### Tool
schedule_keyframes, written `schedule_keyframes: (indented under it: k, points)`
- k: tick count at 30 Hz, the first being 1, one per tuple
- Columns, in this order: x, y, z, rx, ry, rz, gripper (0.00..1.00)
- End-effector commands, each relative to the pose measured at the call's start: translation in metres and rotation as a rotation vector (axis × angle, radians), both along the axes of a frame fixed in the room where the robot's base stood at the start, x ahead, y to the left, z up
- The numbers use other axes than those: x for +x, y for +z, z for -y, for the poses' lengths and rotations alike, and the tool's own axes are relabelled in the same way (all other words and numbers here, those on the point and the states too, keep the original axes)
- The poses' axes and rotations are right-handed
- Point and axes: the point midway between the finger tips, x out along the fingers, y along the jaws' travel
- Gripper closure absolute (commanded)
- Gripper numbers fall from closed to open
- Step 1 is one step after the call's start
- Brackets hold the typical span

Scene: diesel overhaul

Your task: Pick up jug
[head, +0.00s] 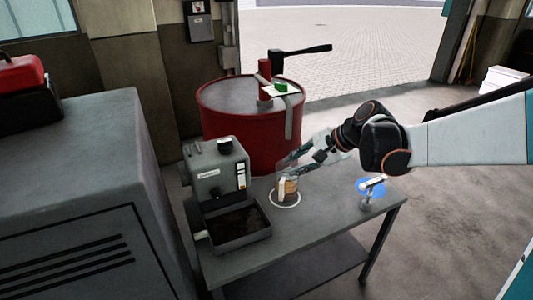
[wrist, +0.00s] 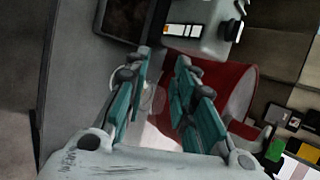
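The jug (head: 288,188) looks like a small clear vessel with tan-brown content. It stands upright on a white ring (head: 285,204) on the grey bench, just right of a grey machine. My gripper (head: 291,162) reaches in from the right, with its fingers just above and behind the jug in the head view. In the wrist view my gripper (wrist: 163,57) has its two teal-padded fingers apart. A faint, see-through shape, perhaps the jug (wrist: 153,99), shows between them; its edges are hard to make out. I cannot tell whether a finger touches it.
The grey machine (head: 216,170) with a dark-filled tray (head: 240,240) stands left of the jug. A small metal fixture (head: 372,191) over a blue disc is at the bench's right. A red drum (head: 250,140) with a black-handled pump stands behind. The bench front (head: 310,240) is clear.

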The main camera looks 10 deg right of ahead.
Motion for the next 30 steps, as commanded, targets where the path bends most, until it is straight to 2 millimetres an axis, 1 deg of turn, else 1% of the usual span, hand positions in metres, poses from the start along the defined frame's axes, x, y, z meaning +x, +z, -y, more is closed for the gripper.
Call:
schedule_keyframes:
  k: [1, 6, 11, 15, 18, 22, 26, 30]
  points:
    - [0.015, -0.011, 0.004, 0.050, -0.028, -0.020, 0.76]
    - [0.052, -0.042, 0.015, 0.237, -0.116, -0.101, 0.76]
    - [0.082, -0.075, 0.029, 0.411, -0.184, -0.176, 0.76]
    - [0.101, -0.107, 0.044, 0.559, -0.232, -0.243, 0.76]
    - [0.112, -0.132, 0.055, 0.665, -0.260, -0.292, 0.76]
    - [0.120, -0.166, 0.071, 0.800, -0.287, -0.356, 0.76]
    - [0.121, -0.201, 0.088, 0.931, -0.303, -0.418, 0.76]
    - [0.116, -0.237, 0.103, 1.055, -0.306, -0.483, 0.76]
